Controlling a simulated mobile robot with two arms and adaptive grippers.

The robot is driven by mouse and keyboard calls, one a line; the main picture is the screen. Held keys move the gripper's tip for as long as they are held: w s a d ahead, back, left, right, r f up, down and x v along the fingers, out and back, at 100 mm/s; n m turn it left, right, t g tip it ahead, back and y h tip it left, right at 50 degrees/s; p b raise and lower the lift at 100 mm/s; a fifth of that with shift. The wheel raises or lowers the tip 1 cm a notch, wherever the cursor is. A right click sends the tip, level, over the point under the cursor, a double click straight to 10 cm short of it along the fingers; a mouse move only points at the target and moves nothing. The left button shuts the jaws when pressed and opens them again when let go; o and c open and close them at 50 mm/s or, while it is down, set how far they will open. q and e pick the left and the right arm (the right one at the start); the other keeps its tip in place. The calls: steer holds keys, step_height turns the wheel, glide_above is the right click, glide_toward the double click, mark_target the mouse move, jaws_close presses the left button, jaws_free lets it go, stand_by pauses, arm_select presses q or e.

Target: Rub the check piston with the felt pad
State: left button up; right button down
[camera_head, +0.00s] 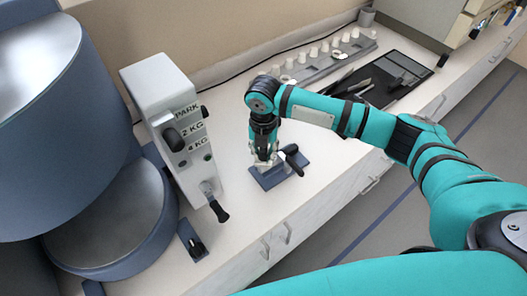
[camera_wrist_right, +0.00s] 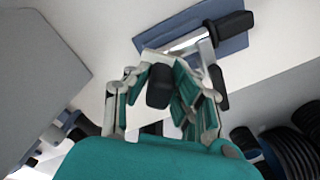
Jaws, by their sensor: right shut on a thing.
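My right gripper (camera_head: 265,154) points down over a small blue plate (camera_head: 268,182) on the bench. In the right wrist view its fingers are closed around a black grip (camera_wrist_right: 159,86), which I take to be the felt pad's handle; a pale end shows beyond it. The check piston appears to lie on the plate as a silver part (camera_wrist_right: 204,48) with black knobs (camera_head: 297,163). The pale end is close to the silver part; whether they touch I cannot tell. The fingers partly hide this spot. My left gripper is out of view.
A grey tester marked PARK, 2 KG and 4 KG (camera_head: 170,110) stands left of the gripper, with a black-handled lever (camera_head: 218,210) low in front. A blue holder (camera_head: 190,240) sits near the front edge. A rack of white cups (camera_head: 325,60) and a dark tray (camera_head: 385,80) are behind.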

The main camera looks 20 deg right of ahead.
steer(key=shift+f, duration=0.1)
stand_by(0.6)
steer(key=shift+f+b, duration=0.4)
steer(key=shift+f, duration=0.5)
steer(key=shift+w+d+r+p, duration=0.1)
steer(key=shift+w+d+p, duration=0.2)
steer(key=shift+d, duration=0.6)
steer(key=shift+w+d+r+p, duration=0.1)
steer(key=shift+w+d+p, duration=0.15)
steer(key=shift+d, duration=0.65)
steer(key=shift+d+p, duration=0.15)
steer(key=shift+p, duration=0.25)
steer(key=shift+s+a+p, duration=0.2)
steer(key=shift+a+p, duration=0.15)
steer(key=shift+a, duration=0.3)
steer(key=shift+s+a+p, duration=0.2)
steer(key=shift+a+p, duration=0.1)
steer(key=shift+a, duration=0.35)
steer(key=shift+s+a+f, duration=0.15)
steer(key=shift+s+a, duration=0.05)
steer(key=shift+a, duration=0.45)
